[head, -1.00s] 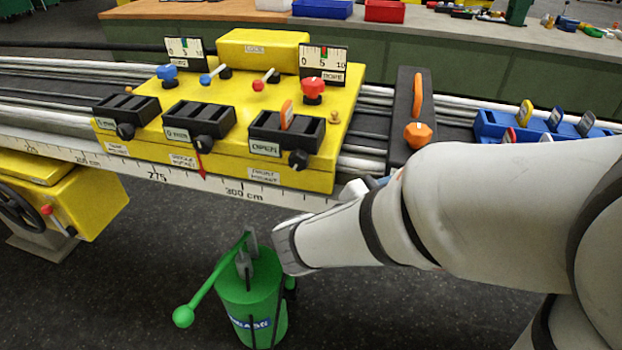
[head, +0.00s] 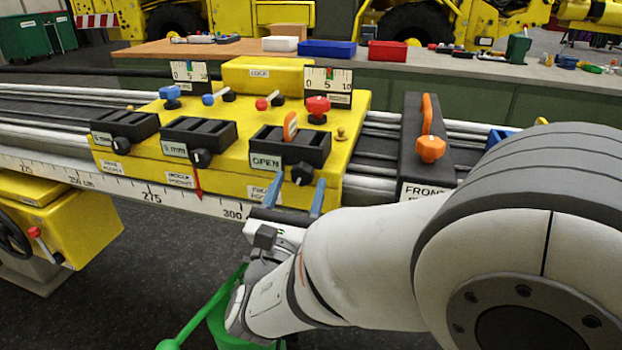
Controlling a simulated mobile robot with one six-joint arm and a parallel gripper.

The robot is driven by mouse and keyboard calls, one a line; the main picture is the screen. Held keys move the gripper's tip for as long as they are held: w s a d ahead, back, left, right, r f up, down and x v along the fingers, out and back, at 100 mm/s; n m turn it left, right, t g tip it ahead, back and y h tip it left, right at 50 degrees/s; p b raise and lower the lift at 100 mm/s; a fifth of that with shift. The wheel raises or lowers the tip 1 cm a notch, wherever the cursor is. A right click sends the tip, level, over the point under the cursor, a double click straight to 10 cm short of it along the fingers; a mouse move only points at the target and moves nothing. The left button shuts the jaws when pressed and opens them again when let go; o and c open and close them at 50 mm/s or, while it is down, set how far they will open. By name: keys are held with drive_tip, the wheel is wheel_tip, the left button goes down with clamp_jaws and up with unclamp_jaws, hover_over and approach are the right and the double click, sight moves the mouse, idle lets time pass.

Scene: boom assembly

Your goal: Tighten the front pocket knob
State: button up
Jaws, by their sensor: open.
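The front pocket (head: 262,143) is a black slotted block at the right of the yellow carriage (head: 220,128), with a plate reading "OPEN". An orange piece (head: 290,126) stands upright in it. Its black knob (head: 302,174) sits low on the block's near face, at the right. My gripper (head: 296,191) is open and empty, its two blue fingers pointing up just below and in front of the knob. One finger shows on each side of it in the picture. I cannot tell whether they touch it. The fingers partly cover the pocket's name label.
Two more black pockets, the middle (head: 198,140) and the rear (head: 124,127), stand to the left with their own knobs. A black block with an orange knob (head: 430,149) stands to the right. A green can (head: 222,334) stands below my arm.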

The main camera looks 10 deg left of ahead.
drive_tip(key=shift+w+r, duration=0.15)
drive_tip(key=shift+w, duration=0.2)
drive_tip(key=shift+c, duration=0.5)
drive_tip(key=c, duration=0.9)
